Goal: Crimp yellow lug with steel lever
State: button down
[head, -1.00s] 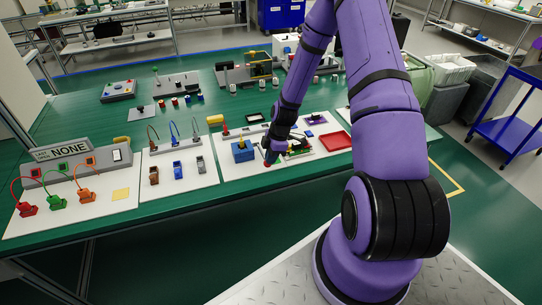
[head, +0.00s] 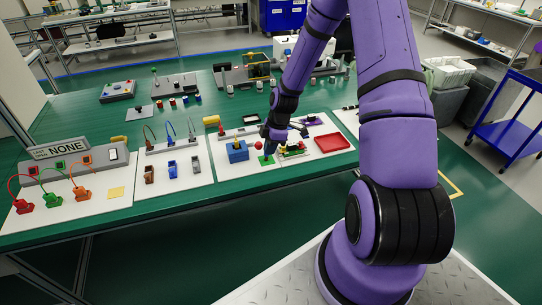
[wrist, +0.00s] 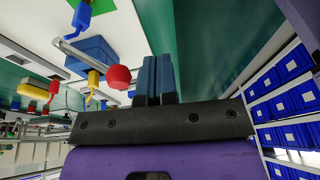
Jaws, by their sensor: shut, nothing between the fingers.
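The steel lever (wrist: 78,54) ends in a red ball knob (wrist: 119,77) in the wrist view. The knob also shows in the head view (head: 259,146), just right of a blue block (head: 238,153). The blue block (wrist: 92,50) is behind the lever in the wrist view. A yellow piece (wrist: 93,80), perhaps the yellow lug, stands out from the block; yellow also shows on top of it in the head view (head: 236,143). My gripper (wrist: 157,78) is shut and empty, close beside the knob; I cannot tell whether they touch.
A green pad (head: 266,160) lies right of the block, with a red tray (head: 332,142) farther right. Blue, brown and grey holders (head: 172,168) stand on the panel to the left. A sign reading NONE (head: 66,147) is at far left. The aisle before the bench is clear.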

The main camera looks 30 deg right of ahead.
notch_tip(320, 180, up, 7)
jog(key=s+d, duration=0.1)
jog(key=s, duration=0.1)
jog(key=shift+s+d+r, duration=0.15)
jog(key=shift+s+d, duration=0.1)
jog(key=shift+d, duration=0.15)
dwell(0.6)
